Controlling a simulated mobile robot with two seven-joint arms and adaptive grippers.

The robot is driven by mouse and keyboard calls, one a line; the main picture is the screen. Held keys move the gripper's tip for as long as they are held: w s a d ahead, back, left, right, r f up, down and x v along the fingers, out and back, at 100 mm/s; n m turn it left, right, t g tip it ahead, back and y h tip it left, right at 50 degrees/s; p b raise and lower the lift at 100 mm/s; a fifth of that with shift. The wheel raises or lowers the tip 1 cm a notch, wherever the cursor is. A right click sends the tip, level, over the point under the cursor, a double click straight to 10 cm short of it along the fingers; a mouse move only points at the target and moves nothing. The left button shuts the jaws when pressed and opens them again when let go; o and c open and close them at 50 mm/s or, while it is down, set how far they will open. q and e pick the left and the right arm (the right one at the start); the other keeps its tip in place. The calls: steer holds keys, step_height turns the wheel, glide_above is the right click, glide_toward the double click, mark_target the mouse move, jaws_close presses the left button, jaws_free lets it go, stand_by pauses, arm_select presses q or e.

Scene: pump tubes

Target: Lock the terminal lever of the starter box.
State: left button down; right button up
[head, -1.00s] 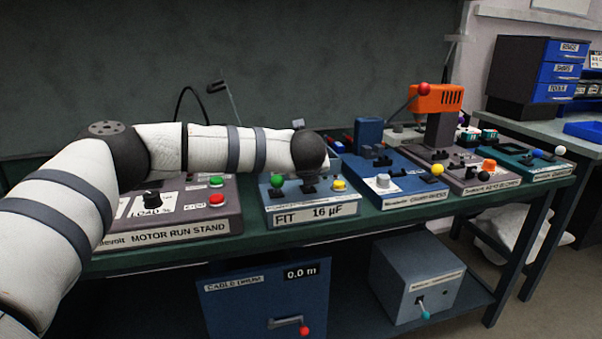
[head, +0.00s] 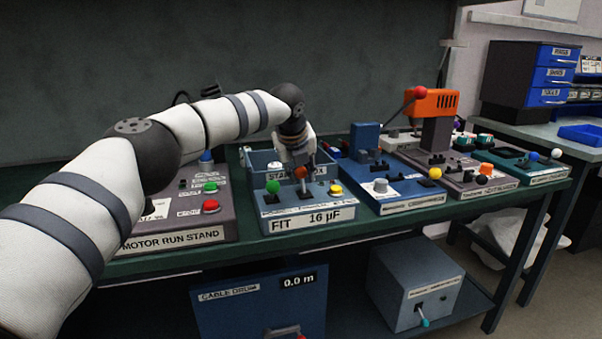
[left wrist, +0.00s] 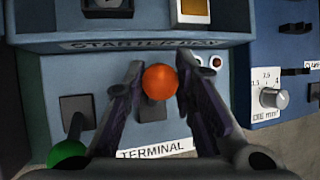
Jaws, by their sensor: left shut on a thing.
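The starter box (head: 330,212) is a blue box on the bench, with a "FIT 16 µF" label on its front. Its terminal lever (head: 301,173) has an orange-red ball knob, which also shows in the left wrist view (left wrist: 160,81) above the "TERMINAL" label. My left gripper (head: 297,160) comes down from behind onto the lever. In the left wrist view its two fingers (left wrist: 162,72) stand on either side of the knob, shut on it. The lever's lower part is partly hidden behind the knob. My right gripper is out of view.
On the same box, a green knob (head: 273,186) stands left of the lever and a yellow one (head: 335,189) right. The motor run stand (head: 172,240) is to the left. A blue crimping-type unit (head: 412,201) stands close on the right.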

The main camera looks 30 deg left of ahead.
arm_select(q)
steer(key=c, duration=1.3)
jaws_free()
steer(key=v, duration=1.2)
steer(key=shift+f, duration=0.1)
